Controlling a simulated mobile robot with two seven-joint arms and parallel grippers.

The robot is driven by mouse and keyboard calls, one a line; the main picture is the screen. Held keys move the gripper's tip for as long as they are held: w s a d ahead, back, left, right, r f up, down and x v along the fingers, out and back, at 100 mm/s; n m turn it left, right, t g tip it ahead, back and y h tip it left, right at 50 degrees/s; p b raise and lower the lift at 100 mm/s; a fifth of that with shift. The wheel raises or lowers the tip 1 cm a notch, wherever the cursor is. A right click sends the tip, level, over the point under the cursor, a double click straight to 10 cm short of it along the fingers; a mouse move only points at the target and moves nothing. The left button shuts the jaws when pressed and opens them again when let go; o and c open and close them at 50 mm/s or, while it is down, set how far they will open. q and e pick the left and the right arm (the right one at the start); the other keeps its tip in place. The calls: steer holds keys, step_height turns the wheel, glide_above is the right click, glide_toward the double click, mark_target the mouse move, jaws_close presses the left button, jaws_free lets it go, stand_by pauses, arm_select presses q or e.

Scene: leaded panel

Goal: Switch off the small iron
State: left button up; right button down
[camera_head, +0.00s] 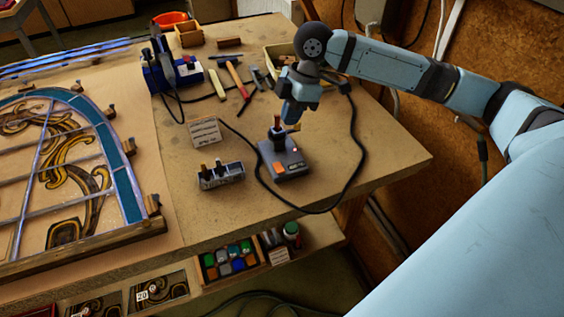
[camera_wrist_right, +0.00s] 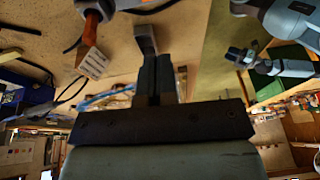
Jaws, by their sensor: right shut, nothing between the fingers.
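The small iron (camera_head: 277,132) stands upright in its grey station (camera_head: 287,165), near the right side of the bench. A small red light shows on the station's top. The iron's orange and dark handle (camera_wrist_right: 92,22) seems to show at the top left of the right wrist view. My right gripper (camera_head: 290,118) points down just above and behind the station. Its fingers (camera_wrist_right: 155,72) are together with nothing between them. I cannot tell whether they touch the station. A pale part with dark ends (camera_wrist_right: 240,57), probably my left gripper, shows in the right wrist view.
A black cable loops around the station's right side. A metal block with upright tools (camera_head: 220,176) and a written card (camera_head: 205,132) stand to the left. A hammer (camera_head: 237,78) and a blue device (camera_head: 170,70) lie behind. A leaded panel (camera_head: 130,185) fills the left.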

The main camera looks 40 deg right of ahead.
arm_select(q)
steer(key=shift+w+r, duration=0.15)
steer(key=shift+r, duration=0.15)
arm_select(e)
steer(key=shift+w+d+f, duration=0.1)
steer(key=shift+w+f, duration=0.05)
glide_toward(278, 170)
steer(key=x, duration=0.5)
steer(key=shift+w+a+f, duration=0.1)
steer(key=shift+a, duration=0.25)
steer(key=shift+f, duration=0.75)
arm_select(q)
steer(key=shift+r, duration=0.1)
